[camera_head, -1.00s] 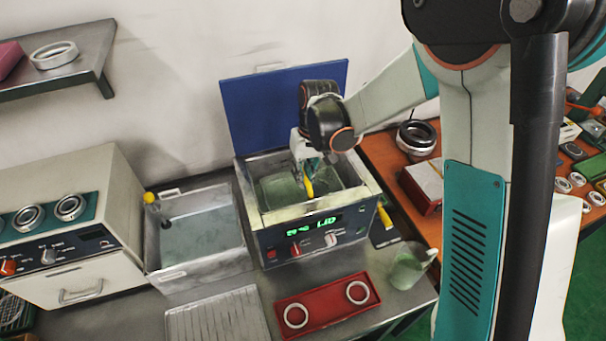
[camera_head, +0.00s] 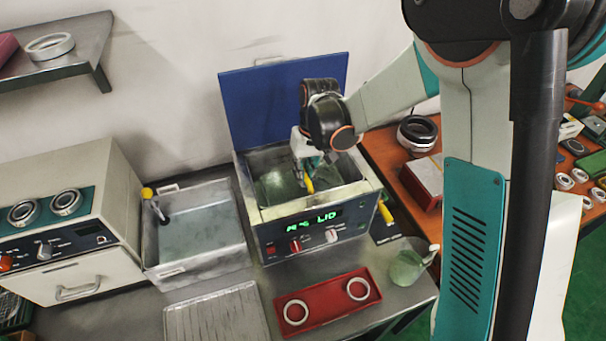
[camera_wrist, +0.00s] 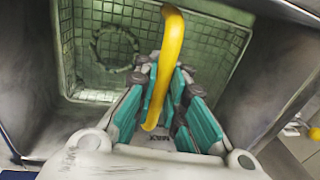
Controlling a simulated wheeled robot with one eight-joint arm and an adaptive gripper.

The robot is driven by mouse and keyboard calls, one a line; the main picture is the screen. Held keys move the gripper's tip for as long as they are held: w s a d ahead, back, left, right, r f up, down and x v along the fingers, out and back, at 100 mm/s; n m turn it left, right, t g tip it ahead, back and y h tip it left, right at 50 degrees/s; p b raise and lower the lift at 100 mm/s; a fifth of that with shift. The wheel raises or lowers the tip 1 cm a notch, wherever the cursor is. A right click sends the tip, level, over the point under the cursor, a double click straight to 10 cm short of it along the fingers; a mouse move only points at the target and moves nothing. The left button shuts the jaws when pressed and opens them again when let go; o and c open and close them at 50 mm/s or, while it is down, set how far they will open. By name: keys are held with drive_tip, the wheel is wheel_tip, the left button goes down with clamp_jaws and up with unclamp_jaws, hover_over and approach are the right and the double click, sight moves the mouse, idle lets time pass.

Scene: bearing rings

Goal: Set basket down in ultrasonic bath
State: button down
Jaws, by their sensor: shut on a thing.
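The ultrasonic bath (camera_head: 262,232) stands on the bench with its blue lid (camera_head: 285,105) raised at the back. My gripper (camera_head: 310,172) is over the bath opening, shut on the basket's yellow handle (camera_head: 308,185). The greenish mesh basket (camera_head: 276,190) is inside the tank, below the bath's rim. In the wrist view, the teal fingers of my gripper (camera_wrist: 160,105) are around the yellow handle (camera_wrist: 168,60). The basket's mesh (camera_wrist: 85,45) lies below them, with a ring (camera_wrist: 116,47) inside it. Whether the basket touches the tank floor cannot be told.
A metal basin (camera_head: 200,262) stands left of the bath. In front are a red tray (camera_head: 327,307) with two white rings, a ribbed metal tray (camera_head: 215,318) and a clear jug (camera_head: 407,268). An orange bench (camera_head: 375,150) is to the right.

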drive_tip(key=c, duration=1.6)
unclamp_jaws()
drive_tip(key=shift+o, duration=0.2)
drive_tip(key=shift+r+p, duration=3.35)
drive_tip(key=shift+r, duration=2.15)
